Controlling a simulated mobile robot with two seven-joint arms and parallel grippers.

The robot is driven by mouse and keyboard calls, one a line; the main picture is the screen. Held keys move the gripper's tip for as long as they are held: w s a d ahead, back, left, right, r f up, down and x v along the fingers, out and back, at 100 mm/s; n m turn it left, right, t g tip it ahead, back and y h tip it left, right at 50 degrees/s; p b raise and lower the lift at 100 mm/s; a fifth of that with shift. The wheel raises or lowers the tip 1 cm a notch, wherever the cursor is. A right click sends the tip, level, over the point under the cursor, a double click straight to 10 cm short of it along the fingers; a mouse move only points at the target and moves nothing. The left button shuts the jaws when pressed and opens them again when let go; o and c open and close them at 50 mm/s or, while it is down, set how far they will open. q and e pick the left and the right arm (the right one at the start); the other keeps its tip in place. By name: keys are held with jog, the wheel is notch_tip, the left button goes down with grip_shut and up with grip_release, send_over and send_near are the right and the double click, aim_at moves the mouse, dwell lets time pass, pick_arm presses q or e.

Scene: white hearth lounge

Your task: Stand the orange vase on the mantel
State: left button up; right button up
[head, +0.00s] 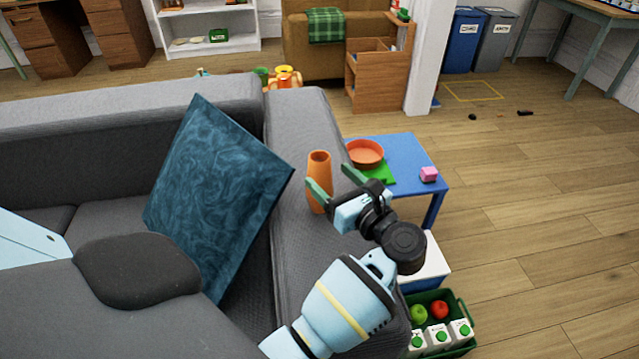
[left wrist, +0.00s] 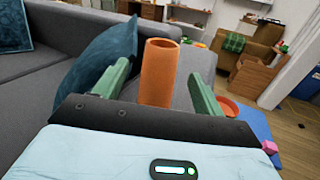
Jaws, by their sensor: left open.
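The orange vase (head: 319,160) stands upright on the grey sofa arm in the head view. My left gripper (head: 326,173) is open, its green fingers pointing at the vase. In the left wrist view the vase (left wrist: 158,75) rises between the two spread fingers of the left gripper (left wrist: 160,72), with gaps showing on both sides. Its lower end is hidden behind the gripper body. I cannot tell how deep the vase sits between the fingers. The mantel is not recognisable in either view. My right gripper is not in view.
A blue cushion (head: 215,190) leans beside the sofa arm (head: 300,110). A blue table (head: 415,155) beyond it holds an orange bowl (head: 365,152) and a pink block (head: 429,174). A green crate (head: 462,308) with cartons stands on the floor. Wood floor at right is mostly clear.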

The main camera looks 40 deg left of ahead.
aim_at(327, 175)
pick_arm(q)
jog(key=x, duration=0.5)
jog(key=shift+f, duration=0.3)
jog(key=c, duration=0.7)
grip_shut()
jog(key=shift+r, duration=0.1)
